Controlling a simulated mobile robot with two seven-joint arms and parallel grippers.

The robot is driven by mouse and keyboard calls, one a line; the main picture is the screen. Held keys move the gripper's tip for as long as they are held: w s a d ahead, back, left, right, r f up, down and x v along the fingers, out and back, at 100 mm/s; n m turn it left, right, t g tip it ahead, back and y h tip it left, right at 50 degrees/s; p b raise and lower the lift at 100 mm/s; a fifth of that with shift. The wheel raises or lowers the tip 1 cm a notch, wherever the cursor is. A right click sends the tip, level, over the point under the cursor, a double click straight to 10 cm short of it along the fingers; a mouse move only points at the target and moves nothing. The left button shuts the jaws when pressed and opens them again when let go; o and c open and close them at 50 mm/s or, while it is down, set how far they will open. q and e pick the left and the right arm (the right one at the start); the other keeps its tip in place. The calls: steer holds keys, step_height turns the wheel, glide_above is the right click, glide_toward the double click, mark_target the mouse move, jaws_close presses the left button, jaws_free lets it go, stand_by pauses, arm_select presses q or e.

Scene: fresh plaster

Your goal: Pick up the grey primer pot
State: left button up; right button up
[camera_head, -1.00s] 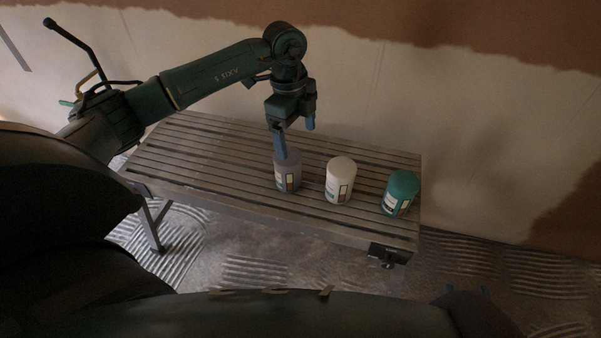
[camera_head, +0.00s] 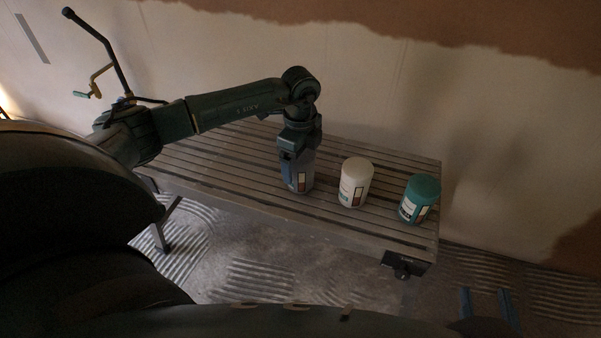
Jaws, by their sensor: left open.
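The grey primer pot (camera_head: 304,175) stands upright on the slatted bench, leftmost in a row of three pots. It has a pale label with coloured patches. My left gripper (camera_head: 294,172) is directly over it, pointing down, with a blue finger along the pot's left side. The gripper is open; its body hides the pot's top, and the far finger is hidden. I cannot tell whether the fingers touch the pot. My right gripper (camera_head: 487,303) shows at the bottom right as two blue fingers held apart, empty, away from the bench.
A white pot (camera_head: 356,182) stands just right of the grey one, and a green pot (camera_head: 420,200) further right. The slatted bench (camera_head: 215,172) is clear on its left part. A dark clamp (camera_head: 404,264) sits at its front right corner. A plastered wall (camera_head: 400,95) rises behind.

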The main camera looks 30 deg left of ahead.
arm_select(q)
steer(key=shift+f, duration=0.65)
steer(key=shift+c, duration=0.6)
steer(key=shift+r, duration=0.1)
steer(key=c, duration=1.3)
steer(key=shift+o, duration=0.2)
